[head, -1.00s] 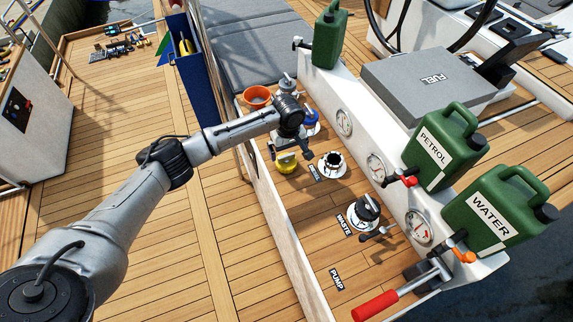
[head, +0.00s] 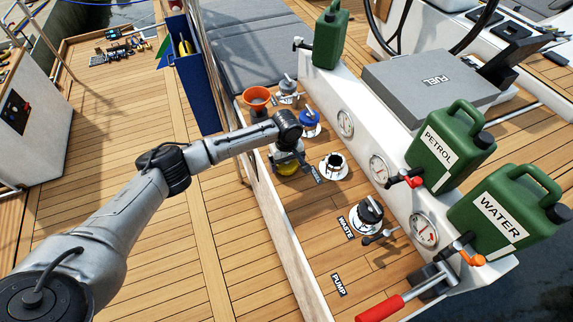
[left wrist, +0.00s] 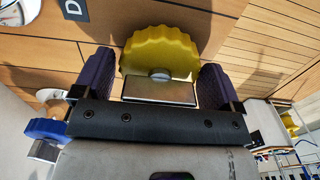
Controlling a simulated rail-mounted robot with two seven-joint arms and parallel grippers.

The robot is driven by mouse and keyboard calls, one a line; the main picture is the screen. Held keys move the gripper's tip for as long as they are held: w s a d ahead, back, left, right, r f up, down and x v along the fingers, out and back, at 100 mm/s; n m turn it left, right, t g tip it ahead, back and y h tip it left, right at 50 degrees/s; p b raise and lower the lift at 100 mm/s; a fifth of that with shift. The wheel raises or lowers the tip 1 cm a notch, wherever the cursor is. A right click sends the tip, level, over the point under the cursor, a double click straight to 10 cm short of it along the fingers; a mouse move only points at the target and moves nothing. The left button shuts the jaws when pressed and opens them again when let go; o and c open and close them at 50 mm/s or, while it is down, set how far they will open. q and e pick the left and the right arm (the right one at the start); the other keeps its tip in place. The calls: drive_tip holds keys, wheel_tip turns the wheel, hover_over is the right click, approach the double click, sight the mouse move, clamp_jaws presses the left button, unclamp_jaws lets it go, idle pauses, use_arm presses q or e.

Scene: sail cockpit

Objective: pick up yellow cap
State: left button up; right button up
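The yellow cap (head: 287,169) is on the cockpit's wooden ledge, mostly hidden under my left gripper in the head view. In the left wrist view the cap (left wrist: 160,52) is a scalloped yellow disc with a grey centre and a metal piece in front of it. My left gripper (left wrist: 157,80) is open, with a dark finger on each side of the cap. Small gaps show between the fingers and the cap's edge. In the head view the left gripper (head: 289,160) is right over the cap. My right gripper is not in view.
A white-rimmed deck fitting (head: 334,166) stands just right of the cap. A blue cap (head: 310,119) and an orange cup (head: 257,101) are behind it. A black-topped fitting (head: 368,212) is nearer me. The white gauge console (head: 395,190) bounds the ledge on the right.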

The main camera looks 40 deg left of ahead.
use_arm(q)
drive_tip(key=c, duration=0.8)
drive_tip(key=shift+o, duration=0.2)
drive_tip(key=shift+r+p, duration=0.3)
drive_tip(key=shift+r, duration=0.25)
wheel_tip(320, 180, up, 4)
drive_tip(key=shift+f+p, duration=0.15)
drive_tip(key=shift+p, duration=0.7)
drive_tip(key=d+r+p, duration=0.9)
drive_tip(key=d, duration=0.2)
drive_tip(key=shift+d+r, duration=0.15)
drive_tip(key=shift+d, duration=0.2)
